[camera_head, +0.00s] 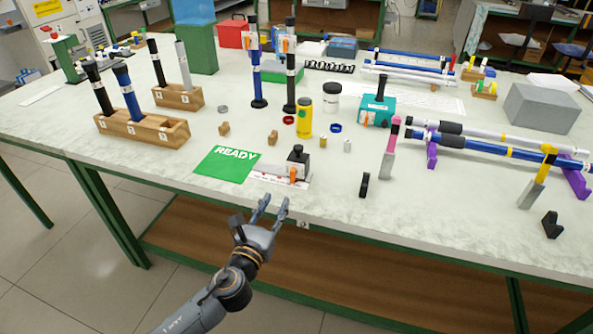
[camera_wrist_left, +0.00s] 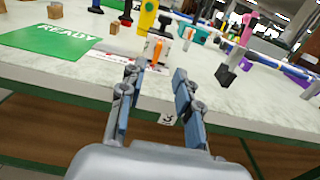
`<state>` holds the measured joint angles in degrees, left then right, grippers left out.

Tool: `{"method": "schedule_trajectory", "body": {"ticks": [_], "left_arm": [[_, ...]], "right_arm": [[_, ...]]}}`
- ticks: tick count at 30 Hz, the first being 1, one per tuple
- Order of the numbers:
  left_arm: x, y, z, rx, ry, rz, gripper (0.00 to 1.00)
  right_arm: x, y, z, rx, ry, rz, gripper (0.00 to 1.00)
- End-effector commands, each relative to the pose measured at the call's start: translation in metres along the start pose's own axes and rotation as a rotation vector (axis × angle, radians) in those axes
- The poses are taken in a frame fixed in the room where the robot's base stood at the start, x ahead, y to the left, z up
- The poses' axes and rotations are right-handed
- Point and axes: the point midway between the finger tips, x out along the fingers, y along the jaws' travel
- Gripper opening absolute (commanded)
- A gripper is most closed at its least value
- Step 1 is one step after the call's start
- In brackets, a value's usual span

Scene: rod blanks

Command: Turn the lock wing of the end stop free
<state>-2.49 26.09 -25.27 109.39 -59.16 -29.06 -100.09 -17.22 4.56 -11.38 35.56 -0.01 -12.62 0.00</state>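The end stop (camera_head: 298,157) is a dark block on a pale metal rail near the table's front edge, right of the green READY mat. Its orange lock wing (camera_head: 293,174) stands roughly upright on the side facing me. In the left wrist view the orange wing (camera_wrist_left: 158,49) shows beyond the fingertips. My left gripper (camera_head: 272,204) is open and empty, in front of the table edge and short of the end stop. In the left wrist view its two fingers (camera_wrist_left: 157,76) are spread apart, touching nothing. My right gripper is not in view.
The READY mat (camera_head: 227,164) lies left of the end stop. A yellow bottle (camera_head: 304,118) and small wooden blocks stand behind it. A black bracket (camera_head: 364,185) is to the right. Rods on purple stands (camera_head: 574,178) fill the right side. The table's front edge lies close to my gripper.

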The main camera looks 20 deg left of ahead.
Motion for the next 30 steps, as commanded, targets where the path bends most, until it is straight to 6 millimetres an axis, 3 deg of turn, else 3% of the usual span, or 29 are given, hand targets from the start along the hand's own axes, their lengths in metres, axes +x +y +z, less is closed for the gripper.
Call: {"method": "schedule_trajectory", "body": {"ticks": [5, 15, 21, 30], "left_arm": [[0.038, 0.000, 0.002, -0.003, -0.003, 0.001, 0.33], [0.103, 0.000, 0.000, -0.005, 0.000, 0.001, 0.33], [0.119, 0.000, -0.001, -0.006, 0.002, 0.001, 0.33], [0.122, 0.000, -0.001, -0.006, 0.002, 0.000, 0.33]], "right_arm": [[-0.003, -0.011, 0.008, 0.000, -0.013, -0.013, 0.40], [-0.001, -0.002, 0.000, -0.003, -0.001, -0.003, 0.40], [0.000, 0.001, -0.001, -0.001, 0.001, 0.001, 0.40], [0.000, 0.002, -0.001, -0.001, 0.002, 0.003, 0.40]]}}
